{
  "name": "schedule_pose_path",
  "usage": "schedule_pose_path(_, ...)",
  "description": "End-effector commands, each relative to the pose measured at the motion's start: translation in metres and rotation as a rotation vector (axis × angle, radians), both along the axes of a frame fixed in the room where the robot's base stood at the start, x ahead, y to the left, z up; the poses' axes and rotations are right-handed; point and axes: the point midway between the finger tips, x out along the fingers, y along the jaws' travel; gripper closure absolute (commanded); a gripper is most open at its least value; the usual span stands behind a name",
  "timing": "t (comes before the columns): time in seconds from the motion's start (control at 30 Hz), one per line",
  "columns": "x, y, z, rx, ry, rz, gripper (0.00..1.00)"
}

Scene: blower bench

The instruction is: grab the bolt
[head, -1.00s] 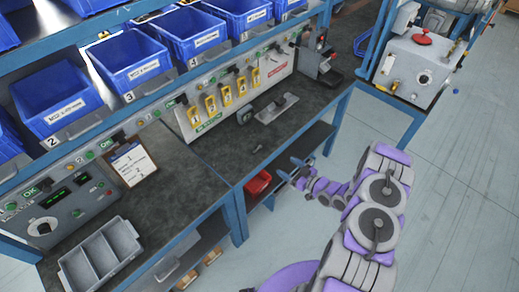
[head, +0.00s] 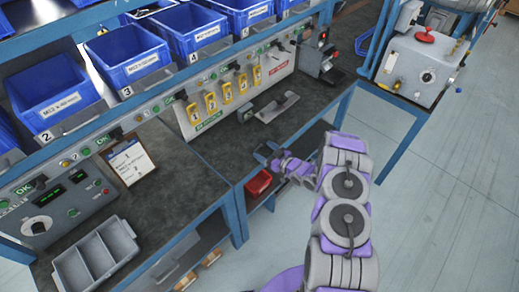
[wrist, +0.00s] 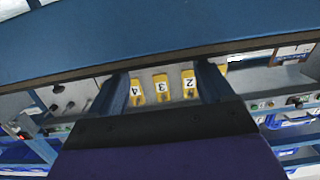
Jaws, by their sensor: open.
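My gripper (head: 265,152) is at the front edge of the dark workbench in the head view, short of the yellow numbered tags. In the wrist view its two dark blue fingers (wrist: 160,90) stand apart with nothing seen between them but background. The bolt does not show clearly in either current view. In the earlier head view a small bolt-like thing lies on the bench top near the front edge, where my gripper now covers the view. I cannot tell whether the fingers touch it.
The blue bench edge (wrist: 150,32) spans the top of the wrist view, close to my gripper. A grey flat tool (head: 277,107) lies on the bench. A red bin (head: 258,183) sits below. A grey tray (head: 95,257) stands left, before blue bins (head: 128,55).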

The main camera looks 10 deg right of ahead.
Motion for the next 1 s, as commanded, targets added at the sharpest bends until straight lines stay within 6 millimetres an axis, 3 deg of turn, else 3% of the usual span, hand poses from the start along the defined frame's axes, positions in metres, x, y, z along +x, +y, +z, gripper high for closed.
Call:
schedule_pose_path(0.13,0.0132,0.0093,-0.0031,0.000,-0.003,0.000,0.19)
schedule_pose_path(0.43,0.0156,0.0082,-0.0025,0.005,-0.001,-0.002,0.20)
schedule_pose_path(1.0,0.0155,0.0092,-0.0026,0.004,-0.001,-0.001,0.75)
